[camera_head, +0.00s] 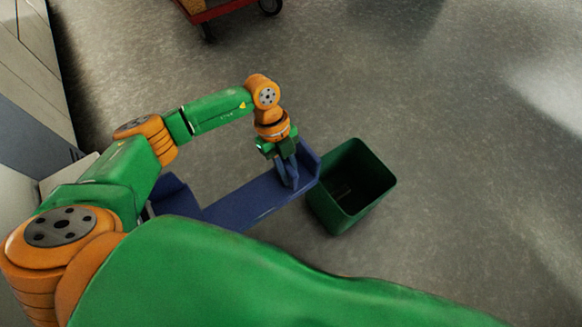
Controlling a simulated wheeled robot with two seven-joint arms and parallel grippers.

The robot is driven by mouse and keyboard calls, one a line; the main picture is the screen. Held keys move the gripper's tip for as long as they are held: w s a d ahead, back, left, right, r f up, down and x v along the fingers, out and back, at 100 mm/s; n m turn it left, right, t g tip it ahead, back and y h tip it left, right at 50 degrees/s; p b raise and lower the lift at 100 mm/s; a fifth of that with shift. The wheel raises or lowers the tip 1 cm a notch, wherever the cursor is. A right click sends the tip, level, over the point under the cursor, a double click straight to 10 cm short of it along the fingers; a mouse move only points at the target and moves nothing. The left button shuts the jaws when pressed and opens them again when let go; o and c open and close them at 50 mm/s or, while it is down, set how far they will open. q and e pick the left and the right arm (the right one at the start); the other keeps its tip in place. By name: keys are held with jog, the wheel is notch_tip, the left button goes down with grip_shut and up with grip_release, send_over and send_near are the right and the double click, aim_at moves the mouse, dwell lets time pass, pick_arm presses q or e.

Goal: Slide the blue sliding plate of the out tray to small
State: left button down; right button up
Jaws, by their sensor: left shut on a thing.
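The out tray is a long blue tray (240,203) that runs from the left, beside my left arm, to a dark green bin. Its right end has a raised blue edge (309,158). My left gripper (289,178) points down at this right end, with its fingers shut on the blue sliding plate; the fingers and plate look alike in colour, so the exact grip is hard to see. My left arm and a large green arm link of mine in the foreground hide the tray's left and near parts. My right gripper is out of view.
The open, empty-looking dark green bin (375,180) stands right against the tray's right end. A red cart (215,10) with dark wheels is at the top edge. Grey panels (30,100) line the left side. The grey floor to the right is clear.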

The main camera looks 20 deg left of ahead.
pick_arm(q)
jog(key=s+a+p, duration=0.1)
jog(key=s, duration=0.1)
jog(key=s+a+p, duration=0.3)
jog(key=s+p, duration=0.1)
jog(key=shift+a+r, duration=0.25)
jog(key=shift+a, duration=0.1)
jog(key=shift+s+a+f, duration=0.1)
jog(key=shift+s+a, duration=0.1)
jog(key=shift+f, duration=0.15)
jog(key=c, duration=0.8)
grip_release()
jog(key=shift+s, duration=0.1)
jog(key=shift+a, duration=0.1)
jog(key=p+v, duration=0.1)
jog(key=v, duration=0.6)
